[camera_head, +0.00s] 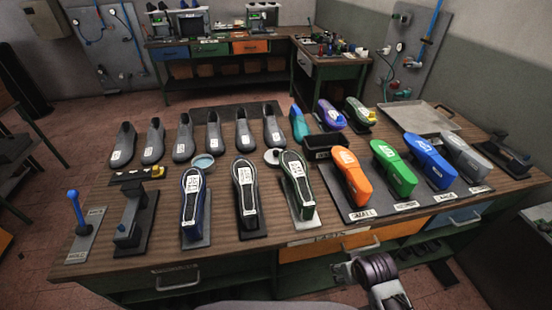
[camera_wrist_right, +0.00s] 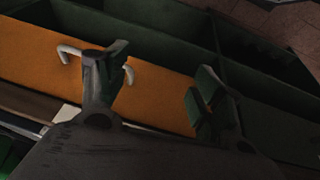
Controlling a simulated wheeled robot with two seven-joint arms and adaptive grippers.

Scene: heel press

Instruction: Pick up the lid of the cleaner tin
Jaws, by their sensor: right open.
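A small round tin with a pale blue top (camera_head: 203,161) stands on the workbench between the grey shoes and the shoes on stands. A small pale round piece (camera_head: 272,156) lies further right, partly hidden by the green-edged shoe sole. I cannot tell for certain which of the two is the cleaner tin and which its lid. My right gripper (camera_head: 364,264) is in front of the bench's front edge, well apart from both. In the right wrist view the gripper (camera_wrist_right: 158,85) has its fingers spread, with nothing between them. My left gripper is not in view.
The workbench (camera_head: 255,238) carries a row of grey shoes (camera_head: 213,132), upturned soles on stands (camera_head: 245,192), and coloured blocks (camera_head: 352,178) on a dark mat. An orange drawer with a handle (camera_wrist_right: 95,60) faces the right gripper. A metal tray (camera_head: 418,117) lies back right.

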